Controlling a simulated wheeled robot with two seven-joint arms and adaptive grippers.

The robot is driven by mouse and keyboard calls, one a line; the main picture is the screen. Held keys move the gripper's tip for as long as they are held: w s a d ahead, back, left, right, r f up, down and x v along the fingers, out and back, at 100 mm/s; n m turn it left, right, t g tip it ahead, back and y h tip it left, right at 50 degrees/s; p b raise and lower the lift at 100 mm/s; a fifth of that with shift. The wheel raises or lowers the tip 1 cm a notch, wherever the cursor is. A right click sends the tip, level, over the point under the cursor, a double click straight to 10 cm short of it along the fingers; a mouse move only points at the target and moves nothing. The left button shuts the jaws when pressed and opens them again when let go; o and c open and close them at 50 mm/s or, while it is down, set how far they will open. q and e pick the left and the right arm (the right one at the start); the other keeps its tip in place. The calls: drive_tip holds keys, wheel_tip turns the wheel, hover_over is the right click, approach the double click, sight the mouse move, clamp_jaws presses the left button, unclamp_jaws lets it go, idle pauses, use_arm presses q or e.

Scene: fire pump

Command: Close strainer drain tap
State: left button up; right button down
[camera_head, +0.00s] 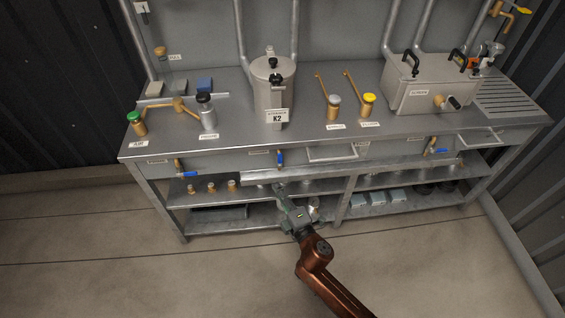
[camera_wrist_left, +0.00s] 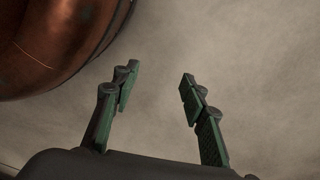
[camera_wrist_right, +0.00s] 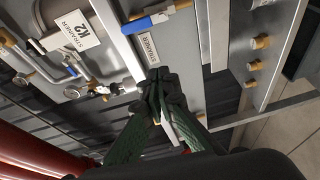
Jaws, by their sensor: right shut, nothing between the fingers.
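The strainer pot (camera_head: 273,92), marked K2, stands on the bench. Below it, on the bench's front, is a tap with a blue lever (camera_head: 280,159) that hangs downward in the head view. In the right wrist view the blue lever (camera_wrist_right: 136,25) and its brass body (camera_wrist_right: 178,7) lie near a strainer label (camera_wrist_right: 148,47). My right gripper (camera_head: 279,188) is shut and empty, below the lever in the head view. In the right wrist view its fingertips (camera_wrist_right: 158,78) are apart from the lever. My left gripper (camera_wrist_left: 157,78) is open and empty over bare floor, outside the head view.
Other blue-lever taps (camera_head: 186,175) (camera_head: 435,150) are on the bench front at left and right. Shelves below hold brass fittings (camera_head: 211,187) and grey boxes (camera_head: 378,198). A large metal box (camera_head: 425,95) stands on the bench at right. The floor in front is clear.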

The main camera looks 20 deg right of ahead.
sight(280, 160)
use_arm(q)
drive_tip(key=shift+s+a, duration=0.1)
drive_tip(key=shift+s, duration=0.3)
use_arm(e)
drive_tip(key=shift+w+r, duration=0.2)
drive_tip(key=shift+r, duration=0.35)
drive_tip(key=shift+w+r, duration=0.2)
drive_tip(key=shift+r, duration=0.35)
use_arm(q)
drive_tip(key=shift+w+r, duration=0.1)
drive_tip(key=shift+r, duration=0.05)
use_arm(e)
drive_tip(key=shift+w, duration=0.15)
use_arm(q)
drive_tip(key=w+d+r+b, duration=0.3)
drive_tip(key=w+r, duration=0.1)
drive_tip(key=r, duration=0.6)
drive_tip(key=shift+r+b, duration=0.25)
drive_tip(key=shift+b, duration=0.15)
use_arm(e)
drive_tip(key=shift+w+d, duration=0.55)
drive_tip(key=shift+w, duration=0.9)
drive_tip(key=shift+w+d, duration=0.55)
drive_tip(key=shift+w, duration=0.85)
drive_tip(key=shift+w+d, duration=0.55)
drive_tip(key=shift+w, duration=0.9)
